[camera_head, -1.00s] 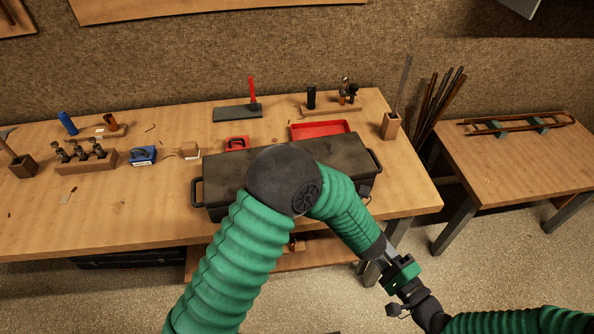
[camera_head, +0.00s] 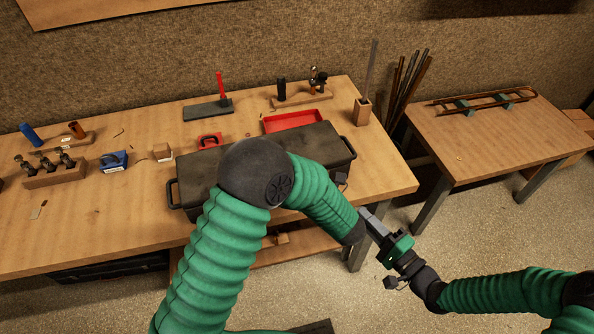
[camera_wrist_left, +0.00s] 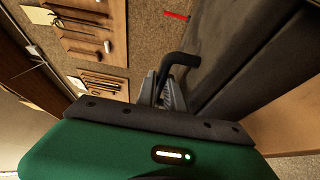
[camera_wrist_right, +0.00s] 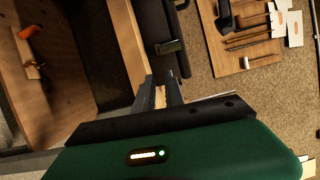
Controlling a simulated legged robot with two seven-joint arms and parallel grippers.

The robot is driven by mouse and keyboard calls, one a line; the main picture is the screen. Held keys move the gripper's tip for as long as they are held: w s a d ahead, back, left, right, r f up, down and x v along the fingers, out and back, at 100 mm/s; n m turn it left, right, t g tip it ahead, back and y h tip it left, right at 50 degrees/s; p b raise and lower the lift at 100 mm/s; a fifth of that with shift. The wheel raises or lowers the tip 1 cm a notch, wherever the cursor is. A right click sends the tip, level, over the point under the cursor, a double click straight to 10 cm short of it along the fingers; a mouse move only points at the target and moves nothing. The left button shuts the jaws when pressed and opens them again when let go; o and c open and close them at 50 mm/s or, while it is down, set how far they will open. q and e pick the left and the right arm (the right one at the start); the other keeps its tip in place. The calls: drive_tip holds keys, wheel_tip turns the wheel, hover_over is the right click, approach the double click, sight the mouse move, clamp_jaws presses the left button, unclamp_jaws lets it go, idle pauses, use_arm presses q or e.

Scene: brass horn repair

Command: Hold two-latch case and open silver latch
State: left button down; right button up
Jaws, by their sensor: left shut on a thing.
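The dark two-latch case (camera_head: 310,150) lies on the workbench, partly hidden behind my left arm in the head view. A small latch (camera_head: 340,179) shows at its right front corner. In the right wrist view the dark case edge (camera_wrist_right: 184,60) carries a grey latch (camera_wrist_right: 168,46), beyond my fingertips and apart from them. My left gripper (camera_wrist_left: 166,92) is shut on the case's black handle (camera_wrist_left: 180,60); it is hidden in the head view. My right gripper (camera_head: 373,222) is in front of the bench and right of my left forearm, its fingers apart and empty.
Behind the case are a red tray (camera_head: 293,122), a hammer on a dark block (camera_head: 208,110) and a wooden stand (camera_head: 302,100). A side table (camera_head: 500,140) stands right. Open floor lies in front.

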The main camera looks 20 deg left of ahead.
sight(350, 194)
use_arm(q)
drive_tip(key=shift+d+f, duration=0.1)
drive_tip(key=shift+f, duration=0.1)
use_arm(e)
drive_tip(key=w+d, duration=0.2)
drive_tip(key=shift+w+d+r, duration=0.25)
drive_tip(key=shift+w+d, duration=0.15)
clamp_jaws()
drive_tip(key=x, duration=1)
drive_tip(key=shift+a+f, duration=0.1)
drive_tip(key=shift+a, duration=0.15)
drive_tip(key=shift+s+a, duration=0.9)
drive_tip(key=shift+s, duration=0.05)
drive_tip(key=shift+s+a, duration=0.35)
drive_tip(key=shift+s+a, duration=1)
drive_tip(key=shift+a, duration=0.1)
